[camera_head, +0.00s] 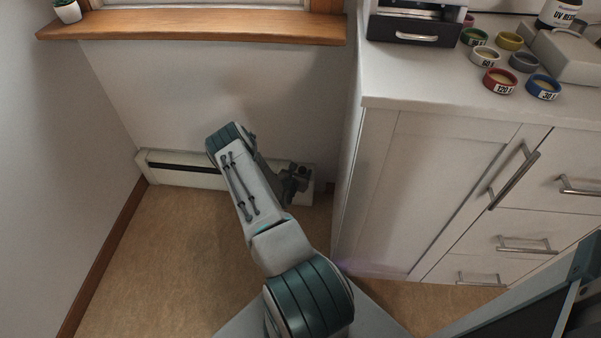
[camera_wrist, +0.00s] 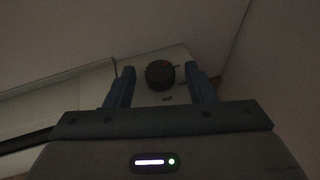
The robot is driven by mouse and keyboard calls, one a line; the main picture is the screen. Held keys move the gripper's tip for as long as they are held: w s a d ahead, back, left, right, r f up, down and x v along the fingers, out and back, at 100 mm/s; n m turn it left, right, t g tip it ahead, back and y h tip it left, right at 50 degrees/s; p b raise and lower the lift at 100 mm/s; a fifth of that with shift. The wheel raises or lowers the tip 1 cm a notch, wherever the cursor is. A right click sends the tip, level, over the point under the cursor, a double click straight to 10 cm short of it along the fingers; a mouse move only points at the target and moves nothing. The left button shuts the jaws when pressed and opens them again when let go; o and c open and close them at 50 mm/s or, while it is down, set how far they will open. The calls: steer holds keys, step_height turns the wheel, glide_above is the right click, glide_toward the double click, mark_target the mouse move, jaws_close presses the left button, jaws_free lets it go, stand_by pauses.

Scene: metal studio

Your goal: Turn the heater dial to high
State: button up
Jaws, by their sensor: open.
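The heater (camera_head: 185,171) is a long, low white baseboard unit with a dark slot, set against the wall under the window. Its end panel also shows in the wrist view (camera_wrist: 182,60). The heater dial (camera_wrist: 160,74) is a round black knob on that panel, with small dark marks to its right and below it. My gripper (camera_wrist: 163,76) is open, with one blue finger on each side of the dial and gaps between. I cannot tell how deep the fingers reach. In the head view my gripper (camera_head: 297,180) is at the heater's right end and hides the dial.
A white cabinet (camera_head: 430,190) with metal handles stands close to the right of my gripper. A wooden window sill (camera_head: 200,29) runs above the heater. The tan floor (camera_head: 160,250) is clear on the left.

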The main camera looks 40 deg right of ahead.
steer(key=c, duration=1)
steer(key=shift+o, duration=0.2)
steer(key=shift+w+a+f+m+g+b, duration=0.1)
steer(key=shift+m+g+b, duration=0.2)
steer(key=shift+b, duration=0.1)
steer(key=m+g+b, duration=0.1)
steer(key=b, duration=0.1)
steer(key=m+g+h+b, duration=0.1)
steer(key=g, duration=0.1)
steer(key=shift+w+f+m+b, duration=0.15)
steer(key=shift+w+m+b, duration=0.2)
steer(key=shift+m, duration=0.05)
steer(key=m+g+b, duration=0.2)
steer(key=g+b, duration=0.1)
steer(key=shift+w+m, duration=0.25)
steer(key=shift+m, duration=0.15)
steer(key=m+g, duration=0.1)
steer(key=m+g+b, duration=0.1)
steer(key=g+b, duration=0.1)
steer(key=shift+w+m+g+y, duration=0.25)
steer(key=shift+m+g+y, duration=0.05)
steer(key=shift+m, duration=0.1)
steer(key=shift+w+r+m+g+y, duration=0.15)
steer(key=shift+m+g+y, duration=0.3)
steer(key=shift+m+g, duration=0.3)
steer(key=shift+w+r+m+g+y, duration=0.1)
steer(key=shift+m+g+y, duration=0.35)
steer(key=shift+m+g, duration=0.3)
steer(key=shift+d+m+g, duration=0.2)
steer(key=shift+m+g, duration=0.1)
